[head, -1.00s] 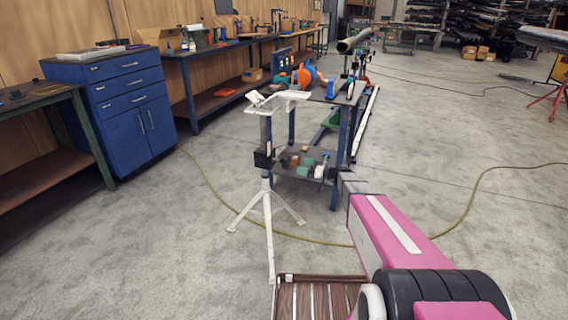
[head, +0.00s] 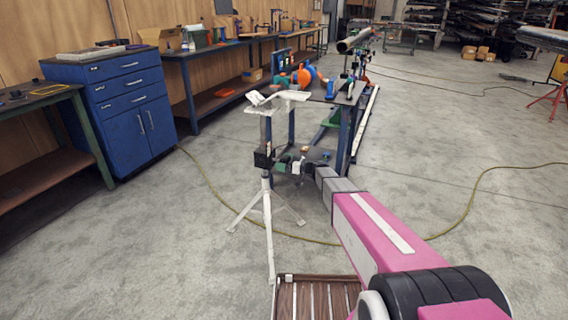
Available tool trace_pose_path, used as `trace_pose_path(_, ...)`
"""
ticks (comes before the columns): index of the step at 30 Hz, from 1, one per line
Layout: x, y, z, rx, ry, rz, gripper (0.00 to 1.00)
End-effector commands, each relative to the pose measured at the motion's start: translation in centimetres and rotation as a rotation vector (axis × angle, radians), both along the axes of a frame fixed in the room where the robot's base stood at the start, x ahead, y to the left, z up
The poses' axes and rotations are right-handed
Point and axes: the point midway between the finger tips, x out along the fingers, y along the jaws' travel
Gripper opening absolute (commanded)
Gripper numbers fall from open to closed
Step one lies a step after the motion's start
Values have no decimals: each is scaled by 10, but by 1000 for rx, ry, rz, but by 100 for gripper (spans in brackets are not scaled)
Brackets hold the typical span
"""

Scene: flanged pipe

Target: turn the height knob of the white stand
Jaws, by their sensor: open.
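The white stand (head: 267,205) stands left of centre on splayed tripod legs, with a white V-shaped head (head: 275,102) on top. A black height clamp (head: 263,158) sits on its post below the head; the knob itself is too small to make out clearly. My gripper (head: 284,164) is open, close to the right side of this clamp at about the same height. I cannot tell whether it touches the knob or is around it.
A dark workbench with a lower shelf (head: 318,156) stands right behind the stand. A long pipe (head: 355,41) lies farther back. A blue cabinet (head: 125,105) stands at left. A yellow hose (head: 215,200) crosses the floor. Open floor lies at right.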

Motion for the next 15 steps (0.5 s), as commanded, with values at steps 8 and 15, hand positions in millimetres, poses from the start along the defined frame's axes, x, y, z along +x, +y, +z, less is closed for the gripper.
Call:
trace_pose_path(8, 0, 0, 0, 0, 0, 0, 88)
trace_pose_path(15, 0, 0, 0, 0, 0, 0, 49)
